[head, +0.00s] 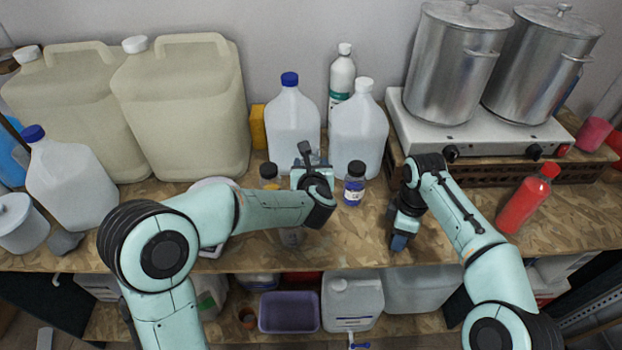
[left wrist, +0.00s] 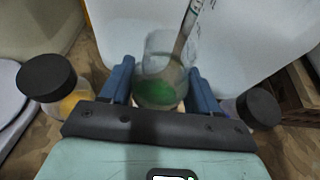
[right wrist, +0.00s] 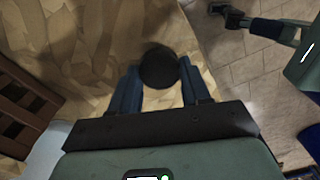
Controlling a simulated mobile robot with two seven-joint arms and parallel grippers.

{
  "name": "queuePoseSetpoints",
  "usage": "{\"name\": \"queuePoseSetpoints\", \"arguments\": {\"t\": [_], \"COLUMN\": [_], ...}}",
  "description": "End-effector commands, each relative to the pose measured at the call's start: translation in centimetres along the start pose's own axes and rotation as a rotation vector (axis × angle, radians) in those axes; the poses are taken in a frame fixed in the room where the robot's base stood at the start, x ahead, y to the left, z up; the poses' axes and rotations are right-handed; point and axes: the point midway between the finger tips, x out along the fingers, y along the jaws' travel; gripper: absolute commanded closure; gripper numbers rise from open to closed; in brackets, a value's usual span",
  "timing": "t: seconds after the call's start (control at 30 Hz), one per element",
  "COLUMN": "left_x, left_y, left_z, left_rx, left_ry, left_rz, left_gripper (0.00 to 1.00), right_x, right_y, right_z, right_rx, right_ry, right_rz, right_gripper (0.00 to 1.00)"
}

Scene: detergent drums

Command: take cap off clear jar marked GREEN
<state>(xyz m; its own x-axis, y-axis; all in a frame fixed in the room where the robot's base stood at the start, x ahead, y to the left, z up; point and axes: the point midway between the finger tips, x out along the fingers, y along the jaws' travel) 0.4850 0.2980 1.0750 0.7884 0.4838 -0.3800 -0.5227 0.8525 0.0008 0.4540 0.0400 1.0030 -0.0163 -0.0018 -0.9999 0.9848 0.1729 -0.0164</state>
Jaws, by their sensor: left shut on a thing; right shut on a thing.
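My left gripper (left wrist: 158,92) is shut on a clear jar (left wrist: 158,62), which has green contents at the bottom. No cap shows on its top, and I cannot read its marking. In the head view my left gripper (head: 308,158) is at mid-table, and the jar is largely hidden there. My right gripper (head: 398,244) is low near the table's front edge, apart from the jar. In the right wrist view it is shut on a round black cap (right wrist: 158,67).
A yellow-filled jar (head: 269,178) and a blue-filled jar (head: 354,188), both black-capped, flank my left gripper. White jugs (head: 293,125) stand behind. A hot plate (head: 480,130) with metal pots and a red bottle (head: 524,200) are at right.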

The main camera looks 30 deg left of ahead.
Motion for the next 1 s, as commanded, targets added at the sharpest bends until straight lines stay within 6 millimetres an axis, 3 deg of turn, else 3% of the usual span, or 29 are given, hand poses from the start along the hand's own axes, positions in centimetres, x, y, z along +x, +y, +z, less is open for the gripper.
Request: {"name": "queuePoseSetpoints", "arguments": {"t": [0.3, 0.8, 0.83, 0.9, 1.0], "left_x": [1.5, 1.7, 1.7, 1.7, 1.7], "left_y": [0.0, 0.0, 0.0, 0.0, 0.0], "left_z": [-3.8, -4.2, -4.2, -4.2, -4.1], "left_rx": [0.001, 0.000, 0.000, 0.000, 0.000], "left_ry": [0.002, 0.001, 0.002, 0.002, 0.001], "left_rz": [0.001, 0.000, 0.000, 0.000, 0.000], "left_gripper": [1.00, 1.00, 0.32, 0.13, 0.13], "right_x": [0.7, 1.3, 1.2, 1.2, 1.1], "right_y": [-0.2, -0.5, -0.4, -0.4, -0.4], "right_z": [-0.1, -0.1, -0.1, -0.1, -0.1], "right_rx": [0.000, 0.000, 0.000, 0.000, 0.000], "right_ry": [0.001, 0.002, 0.002, 0.002, 0.002], "right_rz": [-0.005, -0.009, -0.008, -0.008, -0.008], "right_gripper": [0.90, 0.90, 0.90, 0.90, 0.90]}}
